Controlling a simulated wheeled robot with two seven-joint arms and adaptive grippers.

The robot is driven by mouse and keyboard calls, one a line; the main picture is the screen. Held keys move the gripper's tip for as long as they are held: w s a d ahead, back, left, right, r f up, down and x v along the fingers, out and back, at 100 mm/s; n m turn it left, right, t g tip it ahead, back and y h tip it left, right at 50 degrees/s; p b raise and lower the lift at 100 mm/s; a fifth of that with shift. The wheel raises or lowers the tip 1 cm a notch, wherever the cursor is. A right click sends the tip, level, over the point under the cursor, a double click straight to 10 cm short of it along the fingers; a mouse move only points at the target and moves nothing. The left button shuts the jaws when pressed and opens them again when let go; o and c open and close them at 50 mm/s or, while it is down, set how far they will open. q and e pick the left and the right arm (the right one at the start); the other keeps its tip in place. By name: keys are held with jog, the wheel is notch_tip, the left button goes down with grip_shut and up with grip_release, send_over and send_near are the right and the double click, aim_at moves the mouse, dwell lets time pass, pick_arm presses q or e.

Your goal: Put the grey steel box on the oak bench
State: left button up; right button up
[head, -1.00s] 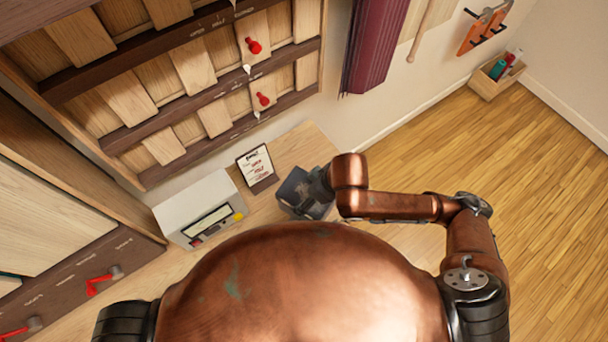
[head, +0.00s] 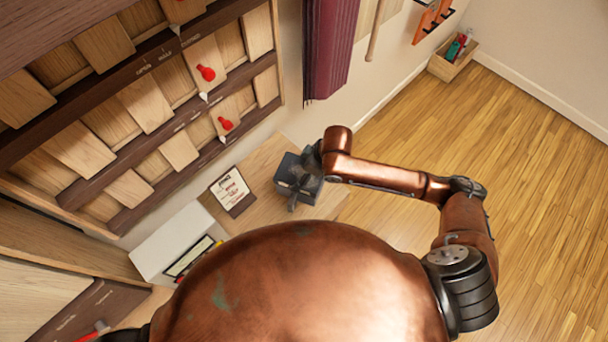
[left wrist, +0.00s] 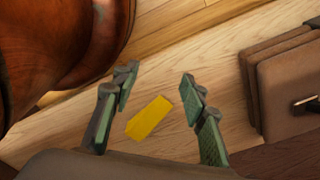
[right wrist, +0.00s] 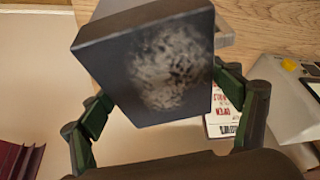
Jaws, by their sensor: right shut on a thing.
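The grey steel box (head: 286,170) is in my right gripper (head: 308,172), over the right end of a pale wood bench top (head: 254,213). In the right wrist view the box (right wrist: 150,62) fills the space between the fingers of the right gripper (right wrist: 165,112), its dark face scuffed pale in the middle. I cannot tell whether the box touches the bench. My left gripper (left wrist: 152,88) is open and empty above a wood surface (left wrist: 215,80); it is out of the head view.
A framed card (head: 230,190) and a pale device (head: 180,245) stand left of the box. A yellow piece (left wrist: 149,118) lies below my left fingers, with a brown case (left wrist: 288,85) to the right. A purple curtain (head: 330,45) hangs behind. Open floor (head: 540,200) lies right.

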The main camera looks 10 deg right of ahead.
jog(key=shift+w+d+f, duration=0.25)
jog(key=shift+w+f, duration=0.2)
jog(key=shift+f, duration=0.05)
jog(key=shift+w+d+f, duration=0.1)
jog(key=shift+w+f, duration=0.1)
jog(key=shift+f, duration=0.05)
jog(key=f, duration=0.3)
jog(key=shift+w+d, duration=0.1)
jog(key=shift+d, duration=0.1)
pick_arm(q)
jog(key=shift+w+r, duration=0.1)
jog(key=shift+w, duration=0.05)
pick_arm(e)
jog(key=shift+f, duration=0.25)
jog(key=o, duration=1.6)
jog(key=shift+f, duration=0.15)
pick_arm(q)
jog(key=shift+w, duration=0.15)
pick_arm(e)
jog(key=o, duration=0.5)
